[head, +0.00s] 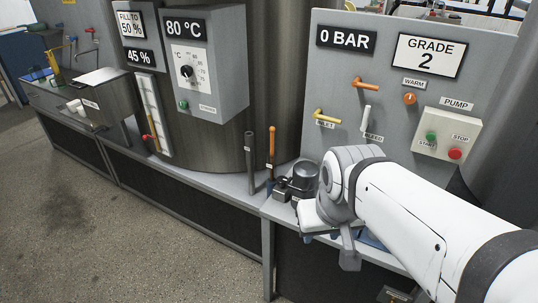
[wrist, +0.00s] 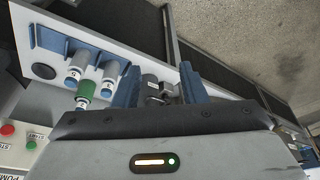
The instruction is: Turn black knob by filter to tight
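My gripper (wrist: 160,72) is open in the wrist view, with its two blue fingers wide apart. A dark grey fitting with several short parts (wrist: 158,90) shows in the gap between the fingers; I cannot tell how far beyond the tips it lies or whether they touch it. In the head view a black domed housing (head: 305,175) with a small dark block (head: 283,190) at its left stands on the bench, just left of my wrist. I cannot make out for certain which part is the knob. My wrist and arm hide the bench there.
Two upright rods (head: 271,148) stand left of the housing. The control panel (head: 340,75) with valve handles rises behind.

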